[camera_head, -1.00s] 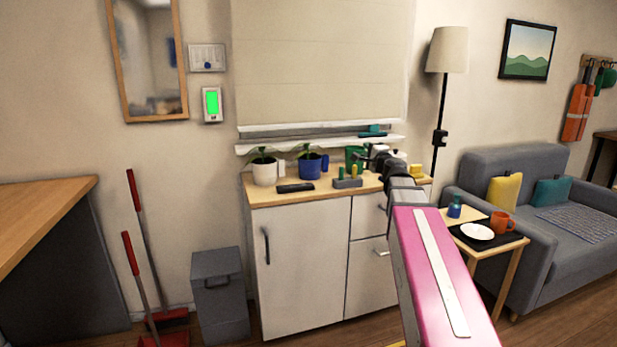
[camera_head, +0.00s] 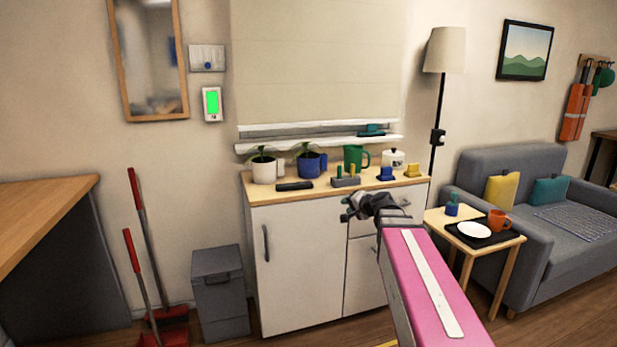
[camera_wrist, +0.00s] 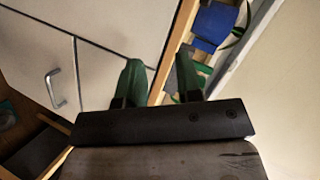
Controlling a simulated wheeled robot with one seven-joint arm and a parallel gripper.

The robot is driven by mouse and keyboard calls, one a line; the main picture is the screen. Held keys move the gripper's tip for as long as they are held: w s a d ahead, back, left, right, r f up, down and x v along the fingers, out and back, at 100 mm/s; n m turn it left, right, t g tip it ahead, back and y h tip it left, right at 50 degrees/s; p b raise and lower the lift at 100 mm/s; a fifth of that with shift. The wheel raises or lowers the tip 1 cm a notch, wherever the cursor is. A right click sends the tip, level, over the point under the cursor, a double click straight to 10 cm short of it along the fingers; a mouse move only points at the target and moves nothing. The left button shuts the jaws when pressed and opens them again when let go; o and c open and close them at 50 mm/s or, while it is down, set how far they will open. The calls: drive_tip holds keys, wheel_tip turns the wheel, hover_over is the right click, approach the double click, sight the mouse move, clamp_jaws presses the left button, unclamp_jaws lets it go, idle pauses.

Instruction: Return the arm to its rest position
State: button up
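My gripper (camera_head: 350,208) is in front of the white cabinet (camera_head: 305,265), just below and in front of its wooden top. My pink arm link runs from the bottom right of the head view up to it. In the wrist view the two green-tipped fingers (camera_wrist: 160,78) stand apart with nothing held between them. The cabinet front (camera_wrist: 95,30) lies beyond the fingers there, with a metal handle on the left.
On the cabinet top stand a white plant pot (camera_head: 264,172), a blue plant pot (camera_head: 309,164), a green mug (camera_head: 354,156) and a white lidded jar (camera_head: 393,159). A side table with a black tray (camera_head: 497,238) is at right. A grey bin (camera_head: 219,295) stands at left.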

drive_tip(key=s+d+f+n+g+h, duration=0.2)
drive_tip(key=s+f+g, duration=0.3)
drive_tip(key=s+f, duration=0.6)
drive_tip(key=s+d+f+n+g+h, duration=0.2)
drive_tip(key=s+f+n+g+h, duration=0.2)
drive_tip(key=s+f, duration=0.7)
wheel_tip(320, 180, down, 4)
drive_tip(key=shift+r+n+g+h, duration=0.25)
drive_tip(key=shift+n+g+h, duration=0.15)
drive_tip(key=shift+g+h, duration=0.55)
